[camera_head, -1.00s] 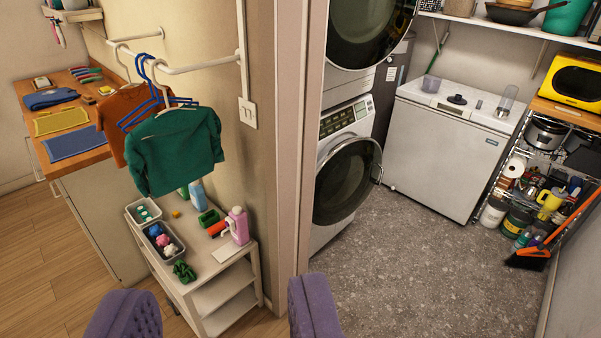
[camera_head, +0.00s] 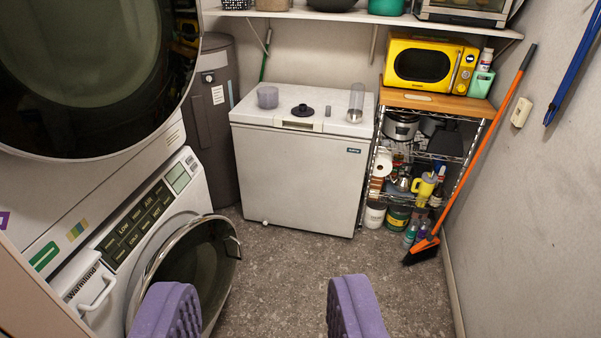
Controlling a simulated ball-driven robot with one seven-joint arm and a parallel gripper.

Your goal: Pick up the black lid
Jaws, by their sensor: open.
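The black lid (camera_head: 302,110) is a small dark disc with a raised knob. It lies on top of the white chest freezer (camera_head: 300,176), between a purple-grey cup (camera_head: 267,97) and a clear tall container (camera_head: 356,101). My gripper (camera_head: 258,312) shows as two purple padded fingers at the bottom of the view, wide apart with nothing between them. It is well short of the freezer, and the lid is far beyond the fingertips.
Stacked machines stand at left, with the lower washer's round door (camera_head: 200,265) swung open into the room. A wire rack (camera_head: 467,140) with a yellow microwave (camera_head: 430,63) and an orange broom (camera_head: 489,140) are at right. A shelf (camera_head: 350,15) hangs above the freezer. Grey floor (camera_head: 290,275) is clear ahead.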

